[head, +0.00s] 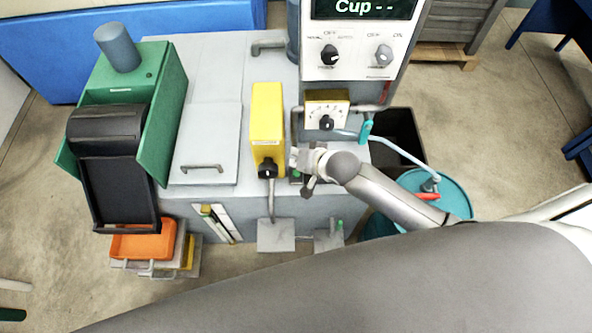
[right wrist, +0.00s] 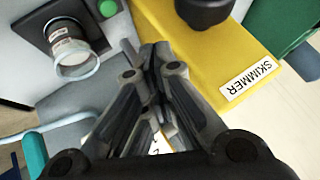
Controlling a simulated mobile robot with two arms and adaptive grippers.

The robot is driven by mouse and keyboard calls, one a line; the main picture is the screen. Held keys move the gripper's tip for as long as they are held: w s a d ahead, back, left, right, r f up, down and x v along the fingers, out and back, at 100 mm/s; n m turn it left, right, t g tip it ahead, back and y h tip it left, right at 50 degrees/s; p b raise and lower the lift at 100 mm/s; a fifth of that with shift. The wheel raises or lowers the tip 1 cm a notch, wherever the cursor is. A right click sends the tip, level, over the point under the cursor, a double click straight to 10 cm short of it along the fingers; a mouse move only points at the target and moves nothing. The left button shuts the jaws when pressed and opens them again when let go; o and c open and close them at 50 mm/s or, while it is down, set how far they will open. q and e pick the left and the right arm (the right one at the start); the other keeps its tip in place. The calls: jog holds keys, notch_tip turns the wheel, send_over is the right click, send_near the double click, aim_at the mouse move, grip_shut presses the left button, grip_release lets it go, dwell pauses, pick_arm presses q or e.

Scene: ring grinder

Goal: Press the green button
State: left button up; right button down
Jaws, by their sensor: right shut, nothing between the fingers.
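The green button (right wrist: 108,8) shows at the top of the right wrist view, on a dark plate on the grey machine. My right gripper (head: 297,158) is shut and empty, beside the yellow box. In the wrist view its fingertips (right wrist: 154,50) are together, below and right of the button in the picture. I cannot tell the height gap, but no contact with the button shows. My left gripper is not in view.
A yellow box (head: 267,115) labelled SKIMMER, with a black knob (head: 267,168), stands close left of the gripper. A dial panel (head: 326,112) and a teal hose handle (head: 365,131) are close by.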

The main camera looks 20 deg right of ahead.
jog(key=w, duration=0.1)
jog(key=w+d, duration=0.1)
jog(key=w+m, duration=0.1)
jog(key=shift+w+d+f+t, duration=0.1)
jog(key=shift+d+f+t, duration=0.1)
jog(key=shift+f+t, duration=0.15)
jog(key=b, duration=0.8)
send_over(296, 173)
jog(key=d, duration=0.1)
jog(key=f, duration=0.8)
jog(key=shift+w, duration=0.25)
jog(key=shift+f, duration=0.4)
jog(key=shift+f, duration=0.4)
